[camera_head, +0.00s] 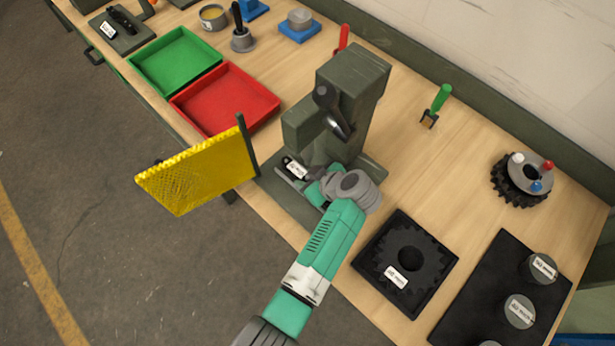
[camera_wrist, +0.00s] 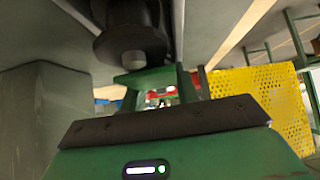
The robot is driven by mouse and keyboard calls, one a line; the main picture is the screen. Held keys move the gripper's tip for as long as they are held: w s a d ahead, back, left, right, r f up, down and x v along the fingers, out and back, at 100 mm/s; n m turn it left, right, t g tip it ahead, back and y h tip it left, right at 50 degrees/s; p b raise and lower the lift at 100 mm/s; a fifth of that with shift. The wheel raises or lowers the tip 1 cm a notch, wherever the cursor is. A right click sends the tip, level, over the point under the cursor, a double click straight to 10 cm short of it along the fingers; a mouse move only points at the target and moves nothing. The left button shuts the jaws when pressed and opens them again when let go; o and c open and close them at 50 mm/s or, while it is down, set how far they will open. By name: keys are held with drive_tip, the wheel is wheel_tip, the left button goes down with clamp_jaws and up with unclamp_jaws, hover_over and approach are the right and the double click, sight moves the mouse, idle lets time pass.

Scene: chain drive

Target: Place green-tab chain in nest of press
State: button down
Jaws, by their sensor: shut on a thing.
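The press (camera_head: 345,85) is a dark green-grey block with a black lever, standing mid-bench. My gripper (camera_head: 308,186) reaches in low at the press's front, under its head. It is shut, and the thing between its fingers is mostly hidden. A small dark piece with a white label (camera_head: 295,169) shows just beyond the fingers, low on the press base; I cannot tell whether it is the chain or the nest. No green tab can be made out. In the wrist view, the press's dark ram (camera_wrist: 133,40) hangs just above my gripper (camera_wrist: 160,92).
A yellow perforated guard (camera_head: 200,170) stands left of the press and also shows in the wrist view (camera_wrist: 262,100). Red (camera_head: 225,100) and green (camera_head: 175,62) trays lie beyond it. A black tray with a sprocket (camera_head: 372,275) is right of my arm. Bench right of the press is fairly clear.

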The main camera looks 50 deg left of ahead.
drive_tip(key=shift+f, duration=0.2)
drive_tip(key=shift+r, duration=0.1)
drive_tip(key=c, duration=1)
unclamp_jaws()
drive_tip(key=shift+c, duration=0.2)
drive_tip(key=v, duration=0.4)
drive_tip(key=p+v, duration=0.1)
drive_tip(key=v, duration=0.3)
drive_tip(key=p+v, duration=0.1)
drive_tip(key=v, duration=0.3)
drive_tip(key=shift+r, duration=0.55)
drive_tip(key=shift+w, duration=0.1)
